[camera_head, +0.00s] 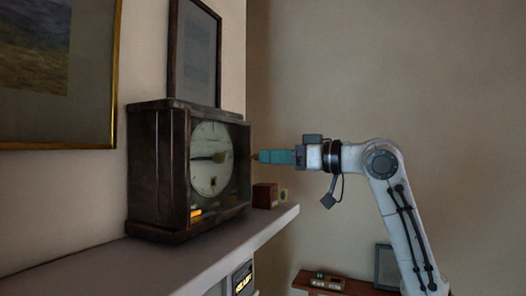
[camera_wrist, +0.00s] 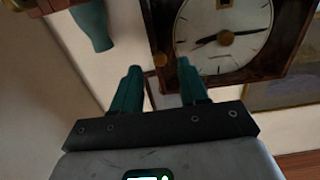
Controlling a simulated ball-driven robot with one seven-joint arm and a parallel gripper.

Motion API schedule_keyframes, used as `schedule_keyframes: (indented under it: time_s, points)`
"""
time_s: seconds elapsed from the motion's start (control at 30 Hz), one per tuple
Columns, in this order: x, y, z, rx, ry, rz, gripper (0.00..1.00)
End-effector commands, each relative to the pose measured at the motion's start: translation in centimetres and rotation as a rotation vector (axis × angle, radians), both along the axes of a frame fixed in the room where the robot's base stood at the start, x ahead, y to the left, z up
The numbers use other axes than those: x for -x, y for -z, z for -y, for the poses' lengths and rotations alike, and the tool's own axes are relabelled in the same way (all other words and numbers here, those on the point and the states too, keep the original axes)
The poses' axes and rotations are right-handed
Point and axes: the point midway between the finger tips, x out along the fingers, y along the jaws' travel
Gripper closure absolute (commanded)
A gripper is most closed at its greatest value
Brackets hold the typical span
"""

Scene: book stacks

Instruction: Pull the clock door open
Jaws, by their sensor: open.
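The clock (camera_head: 158,170) is a dark wooden case with a pale round dial (camera_head: 211,172) and dark hands, standing on the shelf. Its glazed front door (camera_head: 236,178) looks flush with the case. In the wrist view the clock (camera_wrist: 288,45) appears at the upper right. My gripper (camera_head: 258,156) reaches in from the right at the door's right edge, at mid height.
The pale shelf (camera_head: 90,268) runs under the clock. A small brown box (camera_head: 264,195) sits on it close to the clock's right. A teal vase (camera_wrist: 92,26) shows at the upper left of the wrist view. Framed pictures (camera_head: 195,55) are behind. A lower wooden shelf (camera_head: 345,288) is at bottom right.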

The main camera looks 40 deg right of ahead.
Motion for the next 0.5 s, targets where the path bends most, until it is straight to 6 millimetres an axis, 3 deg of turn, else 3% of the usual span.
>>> schedule_keyframes:
  time_s: [0.2, 0.5]
  points:
    - [-2.4, -0.1, -0.9, 0.000, -0.001, 0.000, 0.57]
    - [-3.0, 0.1, -1.1, 0.000, 0.001, 0.000, 0.57]
